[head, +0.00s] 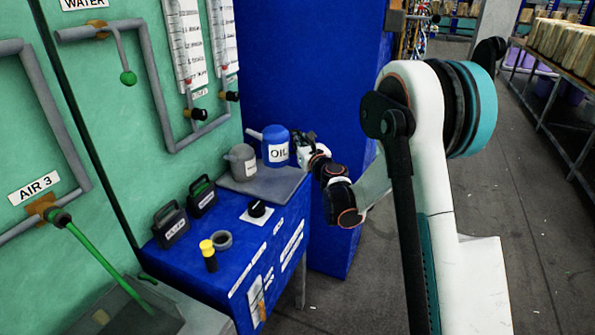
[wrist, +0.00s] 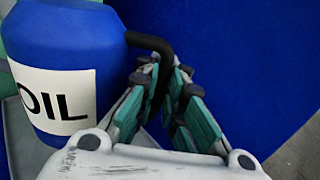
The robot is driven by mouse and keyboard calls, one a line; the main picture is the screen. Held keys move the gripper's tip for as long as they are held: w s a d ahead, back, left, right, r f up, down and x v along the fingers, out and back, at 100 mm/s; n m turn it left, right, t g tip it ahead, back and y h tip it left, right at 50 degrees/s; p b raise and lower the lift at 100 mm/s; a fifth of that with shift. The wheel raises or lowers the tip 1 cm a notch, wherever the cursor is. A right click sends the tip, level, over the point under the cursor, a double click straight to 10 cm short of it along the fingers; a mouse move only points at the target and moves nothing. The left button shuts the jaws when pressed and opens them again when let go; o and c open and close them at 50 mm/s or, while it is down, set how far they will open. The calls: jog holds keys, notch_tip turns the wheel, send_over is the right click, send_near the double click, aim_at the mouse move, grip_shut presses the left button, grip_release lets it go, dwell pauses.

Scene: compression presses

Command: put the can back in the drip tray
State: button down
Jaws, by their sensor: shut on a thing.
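The blue can (head: 277,148) labelled OIL is upright at the back of the blue cabinet, over or on the grey drip tray (head: 272,187). I cannot tell whether its base touches the tray. In the wrist view the can (wrist: 75,45) fills the left side, with its black handle (wrist: 150,42) reaching right between my fingers. My gripper (head: 302,140) is at the can's right side. In the wrist view my gripper (wrist: 166,75) is shut on the handle. Part of the grey tray (wrist: 18,125) shows below the can.
A grey can (head: 241,163) stands just left of the blue can. Two black boxes (head: 172,226), a black knob (head: 257,208) and a yellow-topped item (head: 208,257) occupy the cabinet top. A tall blue panel (head: 310,60) stands behind.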

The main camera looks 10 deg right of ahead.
notch_tip(320, 180, down, 10)
jog(key=b, duration=0.3)
jog(key=shift+r, duration=0.35)
jog(key=c, duration=1.7)
grip_release()
